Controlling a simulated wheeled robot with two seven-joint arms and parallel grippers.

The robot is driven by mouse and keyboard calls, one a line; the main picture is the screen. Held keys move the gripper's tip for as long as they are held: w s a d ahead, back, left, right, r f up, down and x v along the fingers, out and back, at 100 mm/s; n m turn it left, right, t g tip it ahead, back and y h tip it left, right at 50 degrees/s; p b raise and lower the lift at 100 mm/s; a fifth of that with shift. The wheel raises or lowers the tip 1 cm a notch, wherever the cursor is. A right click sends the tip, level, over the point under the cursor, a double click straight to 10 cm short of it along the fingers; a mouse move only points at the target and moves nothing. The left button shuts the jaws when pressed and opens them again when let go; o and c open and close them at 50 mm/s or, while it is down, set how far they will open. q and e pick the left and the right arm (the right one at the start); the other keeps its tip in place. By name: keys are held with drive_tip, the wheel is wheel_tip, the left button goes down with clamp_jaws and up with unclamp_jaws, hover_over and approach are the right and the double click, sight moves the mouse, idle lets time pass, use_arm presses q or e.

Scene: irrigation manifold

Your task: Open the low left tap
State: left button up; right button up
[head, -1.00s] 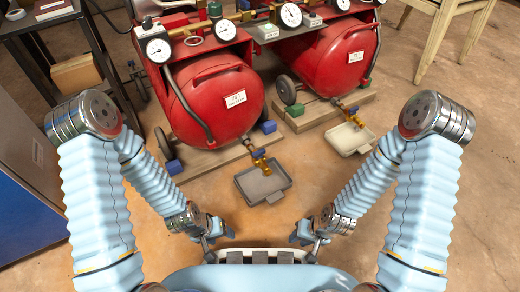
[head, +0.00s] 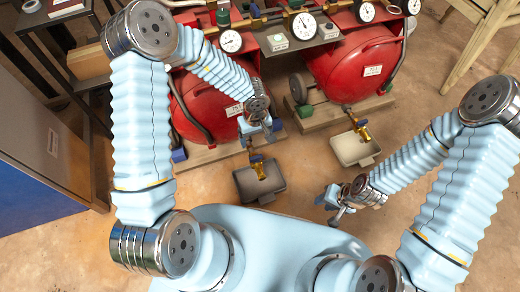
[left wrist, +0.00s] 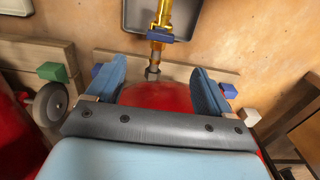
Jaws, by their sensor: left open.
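The low left tap (head: 257,166) is brass with a blue handle and sits low in front of the left red tank (head: 205,105), over a grey tray. In the left wrist view the brass tap (left wrist: 163,15) and its blue handle (left wrist: 161,36) lie just beyond the fingertips, roughly centred between them. My left gripper (head: 268,132) is open and empty, above the front of the left tank and behind the tap in the head view. It also shows in the left wrist view (left wrist: 158,80), apart from the handle. My right gripper (head: 333,204) looks open and empty over the floor.
The grey tray (head: 244,186) stands on the floor under the tap. A second red tank (head: 345,75) with its own low brass tap (head: 362,128) and pale tray (head: 345,152) is to the right. Gauges (head: 303,27) line the top. Open floor lies in front.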

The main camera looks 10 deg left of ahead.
sight(256, 157)
use_arm(q)
wheel_tip(256, 157, down, 12)
drive_tip(key=b, duration=0.4)
drive_tip(key=shift+f, duration=0.25)
drive_tip(key=shift+c, duration=0.5)
drive_tip(key=c, duration=0.9)
